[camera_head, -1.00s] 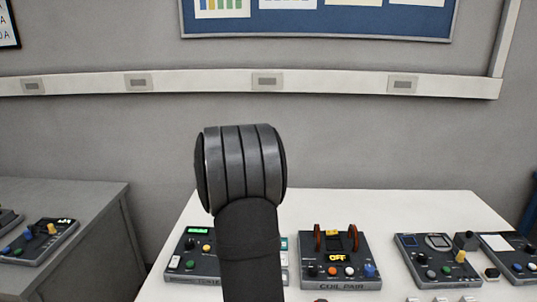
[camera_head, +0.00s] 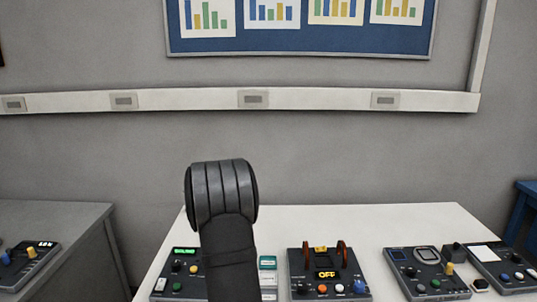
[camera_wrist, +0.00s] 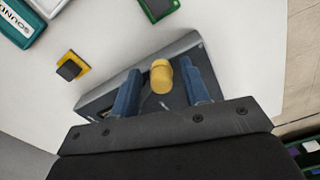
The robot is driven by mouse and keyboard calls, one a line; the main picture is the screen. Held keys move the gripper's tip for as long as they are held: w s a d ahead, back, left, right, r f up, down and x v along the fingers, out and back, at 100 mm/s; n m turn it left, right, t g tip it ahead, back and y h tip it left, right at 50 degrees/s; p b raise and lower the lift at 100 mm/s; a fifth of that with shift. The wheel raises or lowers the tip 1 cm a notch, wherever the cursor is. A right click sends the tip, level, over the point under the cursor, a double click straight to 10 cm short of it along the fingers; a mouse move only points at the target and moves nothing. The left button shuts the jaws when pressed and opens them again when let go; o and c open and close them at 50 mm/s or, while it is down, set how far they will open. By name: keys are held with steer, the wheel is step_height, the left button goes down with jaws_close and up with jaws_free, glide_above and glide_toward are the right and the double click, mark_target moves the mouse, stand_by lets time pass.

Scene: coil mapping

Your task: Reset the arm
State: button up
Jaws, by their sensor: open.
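My gripper (camera_wrist: 160,90) shows in the wrist view as two blue fingers, apart and open. A yellow knob (camera_wrist: 161,82) stands between them; I cannot tell whether either finger touches it. Below the fingers is a grey box (camera_wrist: 185,48), partly hidden by my gripper. In the head view my dark arm (camera_head: 222,200) rises in front of the table, and my gripper is not in sight there. The coil pair unit (camera_head: 335,287), with two copper-brown coils and an "OFF" display, stands right of my arm.
On the white table (camera_head: 400,225), a panel (camera_head: 183,270) with a green display stands left of my arm, and control boxes (camera_head: 425,272) stand at the right. A grey desk (camera_head: 60,220) is at the left. In the wrist view, a yellow-and-black block (camera_wrist: 72,67) lies nearby.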

step_height(320, 180, up, 17)
step_height(320, 180, down, 17)
steer(key=shift+s+a+m, duration=0.25)
steer(key=shift+a+m, duration=0.2)
steer(key=shift+m, duration=0.35)
stand_by(0.3)
steer(key=shift+o, duration=0.5)
